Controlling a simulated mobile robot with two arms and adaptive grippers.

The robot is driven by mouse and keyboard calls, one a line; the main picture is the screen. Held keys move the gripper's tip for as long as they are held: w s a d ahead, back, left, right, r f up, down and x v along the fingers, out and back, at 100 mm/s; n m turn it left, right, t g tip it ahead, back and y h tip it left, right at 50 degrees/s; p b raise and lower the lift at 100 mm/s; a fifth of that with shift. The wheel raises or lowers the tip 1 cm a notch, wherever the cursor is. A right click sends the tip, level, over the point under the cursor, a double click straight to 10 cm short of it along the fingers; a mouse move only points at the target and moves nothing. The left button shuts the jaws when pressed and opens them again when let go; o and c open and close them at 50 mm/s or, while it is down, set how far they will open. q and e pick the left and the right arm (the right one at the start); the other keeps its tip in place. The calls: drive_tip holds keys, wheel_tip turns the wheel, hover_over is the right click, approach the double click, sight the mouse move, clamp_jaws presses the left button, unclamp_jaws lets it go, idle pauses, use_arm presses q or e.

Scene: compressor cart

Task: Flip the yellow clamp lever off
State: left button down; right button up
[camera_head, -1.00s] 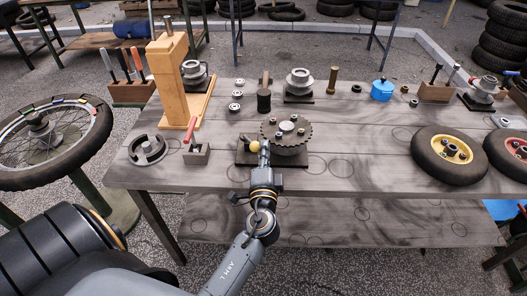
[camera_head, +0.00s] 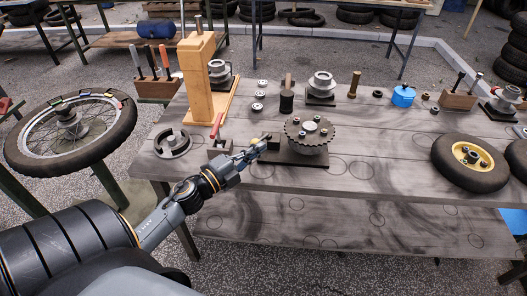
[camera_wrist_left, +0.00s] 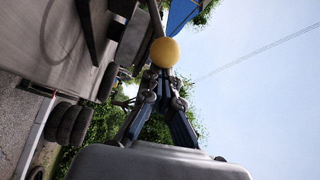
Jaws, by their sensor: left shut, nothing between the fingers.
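The yellow round knob of the clamp lever (camera_wrist_left: 165,52) stands straight ahead of my left fingertips in the left wrist view, touching them or very close. In the head view only a small bit of yellow shows by the fingertips, and the lever itself is mostly hidden. The toothed sprocket (camera_head: 309,132) sits on its dark base plate (camera_head: 296,158) just right of the gripper. My left gripper (camera_head: 262,147), also in the left wrist view (camera_wrist_left: 163,76), is shut with nothing between its fingers. My right gripper is not in view.
A red-handled clamp (camera_head: 217,127) stands just left of my left gripper, with a round flanged part (camera_head: 173,143) beyond it. A wooden press (camera_head: 198,80) rises behind. A yellow-hubbed wheel (camera_head: 470,160) lies at the right. The bench front (camera_head: 370,185) is clear.

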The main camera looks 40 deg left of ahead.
use_arm(q)
drive_tip(key=shift+s+a+m+g+h, duration=0.15)
drive_tip(key=shift+a+m+h, duration=0.15)
drive_tip(key=shift+a+h, duration=0.3)
drive_tip(key=shift+s+a+m+g+h, duration=0.15)
drive_tip(key=shift+a+m+h, duration=0.2)
drive_tip(key=shift+a, duration=0.3)
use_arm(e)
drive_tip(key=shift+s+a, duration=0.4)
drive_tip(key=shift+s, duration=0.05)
use_arm(q)
drive_tip(key=shift+a, duration=0.15)
